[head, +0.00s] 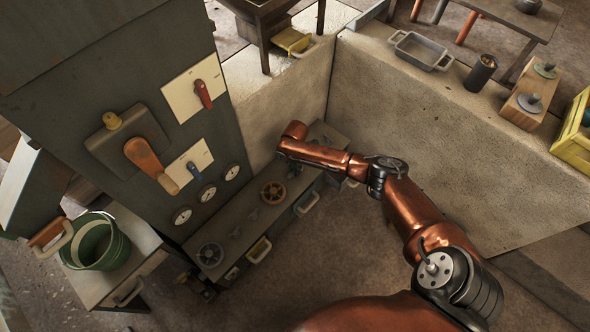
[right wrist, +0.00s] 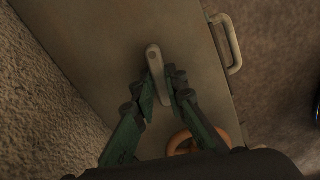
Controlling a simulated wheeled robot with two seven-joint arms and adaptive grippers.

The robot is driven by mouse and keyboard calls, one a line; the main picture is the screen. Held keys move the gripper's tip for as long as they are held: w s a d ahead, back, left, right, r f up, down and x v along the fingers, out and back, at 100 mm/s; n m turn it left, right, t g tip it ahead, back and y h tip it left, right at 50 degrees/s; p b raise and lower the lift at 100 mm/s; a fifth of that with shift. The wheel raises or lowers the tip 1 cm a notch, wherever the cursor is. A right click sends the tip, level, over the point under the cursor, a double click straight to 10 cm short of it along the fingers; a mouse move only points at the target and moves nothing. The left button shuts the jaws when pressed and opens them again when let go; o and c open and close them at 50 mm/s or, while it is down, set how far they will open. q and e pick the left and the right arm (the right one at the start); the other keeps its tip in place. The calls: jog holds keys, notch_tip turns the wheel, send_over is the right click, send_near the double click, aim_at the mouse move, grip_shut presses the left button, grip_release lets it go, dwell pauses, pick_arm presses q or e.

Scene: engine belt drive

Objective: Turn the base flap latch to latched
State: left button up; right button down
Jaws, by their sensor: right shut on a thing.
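The base flap latch appears to be the pale grey lever (right wrist: 154,62) on the flat face of the base ledge (right wrist: 95,40) in the right wrist view. The lever points nearly along the picture's vertical, with its lower end between my fingers. My right gripper (right wrist: 160,90) has its dark green fingers shut on this lever. In the head view the ledge (head: 237,238) runs along the foot of the grey cabinet, and my right arm reaches over its far end and hides the latch there. My left gripper is not in view.
An orange handwheel (head: 272,191) sits on the ledge near my right gripper. A pale pull handle (right wrist: 231,45) stands off the ledge's edge. A rough concrete wall (head: 430,130) rises close behind my right arm. Open floor (head: 290,280) lies in front.

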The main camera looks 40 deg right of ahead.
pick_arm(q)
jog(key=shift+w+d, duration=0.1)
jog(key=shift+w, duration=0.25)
pick_arm(e)
jog(key=shift+n, duration=1)
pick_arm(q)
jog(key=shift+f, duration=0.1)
pick_arm(e)
jog(key=c, duration=1.9)
grip_release()
jog(key=shift+c, duration=0.2)
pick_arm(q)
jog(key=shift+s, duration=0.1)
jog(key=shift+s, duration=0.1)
pick_arm(e)
notch_tip(320, 180, up, 12)
